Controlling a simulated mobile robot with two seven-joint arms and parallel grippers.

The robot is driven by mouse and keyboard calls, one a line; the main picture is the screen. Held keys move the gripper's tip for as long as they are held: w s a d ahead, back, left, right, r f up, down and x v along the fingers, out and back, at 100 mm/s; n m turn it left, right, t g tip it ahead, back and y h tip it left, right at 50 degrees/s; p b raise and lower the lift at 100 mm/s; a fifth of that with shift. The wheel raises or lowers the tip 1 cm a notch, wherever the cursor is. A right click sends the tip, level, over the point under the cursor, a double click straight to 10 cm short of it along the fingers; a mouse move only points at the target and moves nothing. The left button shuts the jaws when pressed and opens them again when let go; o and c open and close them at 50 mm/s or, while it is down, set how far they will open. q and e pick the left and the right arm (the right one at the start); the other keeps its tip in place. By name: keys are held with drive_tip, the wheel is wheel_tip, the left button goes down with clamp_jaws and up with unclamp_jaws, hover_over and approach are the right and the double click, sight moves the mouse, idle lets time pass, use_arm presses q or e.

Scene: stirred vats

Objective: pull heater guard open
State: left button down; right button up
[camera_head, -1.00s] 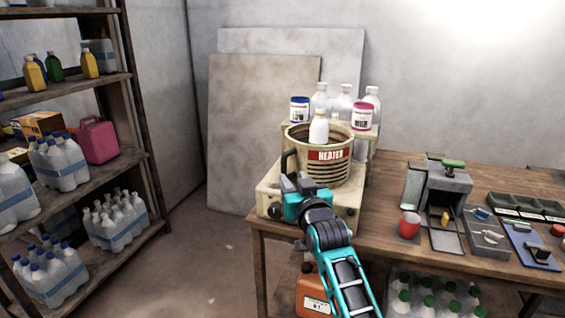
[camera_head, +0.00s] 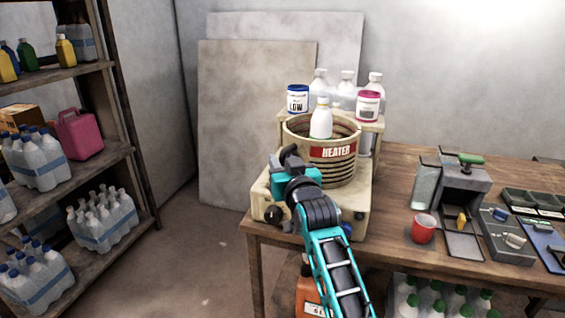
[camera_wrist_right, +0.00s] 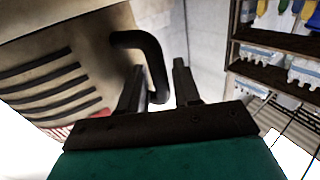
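The heater guard (camera_head: 333,168) is a cream, slotted round drum with a red HEATER label, on a cream base (camera_head: 352,212) at the table's left end. A white-capped bottle (camera_head: 321,122) stands inside its ring. The guard's black bent handle (camera_wrist_right: 155,62) juts from its side in the right wrist view, where the slotted wall (camera_wrist_right: 50,80) fills the left. My right gripper (camera_head: 287,158) is at the guard's left side. In the wrist view its fingers (camera_wrist_right: 159,88) are apart, with the handle's lower part between them; I see no firm contact. My left gripper is not in view.
Jars and clear bottles stand on a small stand (camera_head: 370,122) behind the guard. A red cup (camera_head: 423,229) and a grey box (camera_head: 458,190) are on the table (camera_head: 385,245) to the right. A bottle shelf (camera_head: 85,172) stands left, with open floor between.

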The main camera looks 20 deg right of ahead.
clamp_jaws()
drive_tip(key=shift+s, duration=0.15)
idle(0.4)
